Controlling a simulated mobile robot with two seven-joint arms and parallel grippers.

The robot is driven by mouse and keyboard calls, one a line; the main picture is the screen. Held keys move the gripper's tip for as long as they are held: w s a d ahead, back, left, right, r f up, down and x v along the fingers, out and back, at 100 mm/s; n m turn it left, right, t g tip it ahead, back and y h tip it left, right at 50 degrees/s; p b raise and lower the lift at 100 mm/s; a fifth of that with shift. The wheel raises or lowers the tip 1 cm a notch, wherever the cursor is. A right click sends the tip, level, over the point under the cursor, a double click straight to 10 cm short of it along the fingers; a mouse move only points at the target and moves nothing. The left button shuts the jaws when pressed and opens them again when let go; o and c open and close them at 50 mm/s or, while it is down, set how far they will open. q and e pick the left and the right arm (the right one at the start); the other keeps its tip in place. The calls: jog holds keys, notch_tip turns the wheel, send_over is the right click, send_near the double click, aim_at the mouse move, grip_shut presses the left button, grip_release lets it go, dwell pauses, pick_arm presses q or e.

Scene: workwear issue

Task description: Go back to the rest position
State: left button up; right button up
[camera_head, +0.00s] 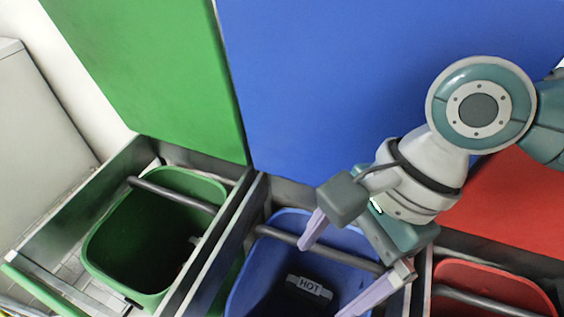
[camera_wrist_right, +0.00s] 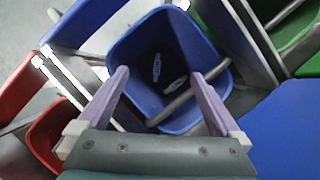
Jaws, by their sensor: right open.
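My right gripper (camera_head: 328,272) is open and empty above the blue bin (camera_head: 248,281). Its two purple fingers stand wide apart. In the right wrist view the gripper (camera_wrist_right: 163,82) points toward the same blue bin (camera_wrist_right: 127,57), with nothing between its fingers. My left gripper does not show.
A green bin (camera_head: 103,250) stands to the left and a red bin (camera_head: 488,282) to the right, each in a grey frame with a dark bar across. Tall green (camera_head: 150,70), blue (camera_head: 330,90) and red (camera_head: 515,205) panels stand behind. A pale cabinet (camera_head: 38,120) is far left.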

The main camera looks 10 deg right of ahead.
dwell(0.3)
jog(key=s+a+r+n+t+p, duration=0.1)
jog(key=s+a+r+n+p, duration=0.1)
jog(key=r+n+p, duration=0.3)
jog(key=s+a+r+n+t+p, duration=0.1)
jog(key=s+a+r+n+p, duration=0.1)
jog(key=r+n+p, duration=0.3)
jog(key=s+d+r+n+t+h+p, duration=0.1)
jog(key=s+d+r+n+h+p, duration=0.1)
jog(key=d+r+n+p, duration=0.35)
jog(key=s+d+r+n+t+h+p, duration=0.1)
jog(key=s+d+r+n+h+p, duration=0.15)
jog(key=d+r, duration=0.6)
notch_tip(320, 180, up, 35)
jog(key=a+p, duration=0.1)
jog(key=p, duration=3.4)
jog(key=shift+p, duration=0.4)
jog(key=shift+r, duration=0.1)
